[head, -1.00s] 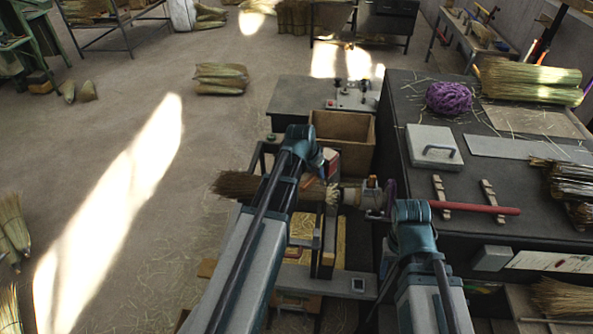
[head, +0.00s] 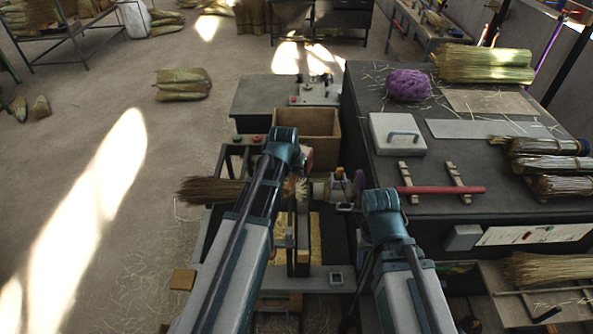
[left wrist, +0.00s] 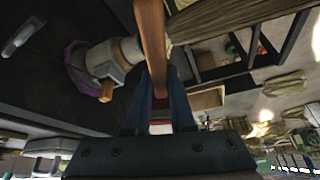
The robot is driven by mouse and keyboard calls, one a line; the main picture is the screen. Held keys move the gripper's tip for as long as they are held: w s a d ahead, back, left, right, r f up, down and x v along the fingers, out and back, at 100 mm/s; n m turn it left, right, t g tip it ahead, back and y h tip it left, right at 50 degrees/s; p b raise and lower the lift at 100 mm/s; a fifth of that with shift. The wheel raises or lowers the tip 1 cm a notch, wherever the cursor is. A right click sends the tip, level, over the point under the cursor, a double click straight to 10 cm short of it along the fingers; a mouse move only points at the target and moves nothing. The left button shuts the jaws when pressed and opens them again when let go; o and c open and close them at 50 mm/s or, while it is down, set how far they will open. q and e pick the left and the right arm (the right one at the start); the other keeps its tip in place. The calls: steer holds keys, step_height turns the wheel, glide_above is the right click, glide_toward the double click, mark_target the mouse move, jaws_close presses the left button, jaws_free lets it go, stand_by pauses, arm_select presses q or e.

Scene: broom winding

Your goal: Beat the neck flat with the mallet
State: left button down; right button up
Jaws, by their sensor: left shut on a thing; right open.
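The broom lies level, its straw (head: 212,190) pointing left and its neck (head: 293,188) at the winding machine's chuck (head: 320,189). In the left wrist view the straw (left wrist: 240,17) is at upper right and the chuck (left wrist: 102,57) at upper left. My left gripper (left wrist: 159,108) is shut on a wooden bar, seemingly the mallet's handle (left wrist: 152,45), which crosses in front of the neck. I cannot tell whether it touches. The mallet's head is not clear. My right arm is right of the chuck; its fingers are hidden.
A cardboard box (head: 304,125) stands behind the machine. The bench (head: 390,150) holds a purple twine ball (head: 408,85), a grey lidded box (head: 397,134), two notched wooden rests and straw bundles (head: 485,64). Open floor (head: 100,160) lies to the left.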

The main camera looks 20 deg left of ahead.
arm_select(q)
step_height(320, 180, down, 5)
steer(key=b, duration=0.5)
steer(key=shift+f, duration=0.1)
stand_by(0.7)
step_height(320, 180, up, 8)
steer(key=p, duration=0.8)
steer(key=shift+r, duration=0.2)
steer(key=shift+f+b, duration=1.45)
steer(key=shift+f, duration=0.2)
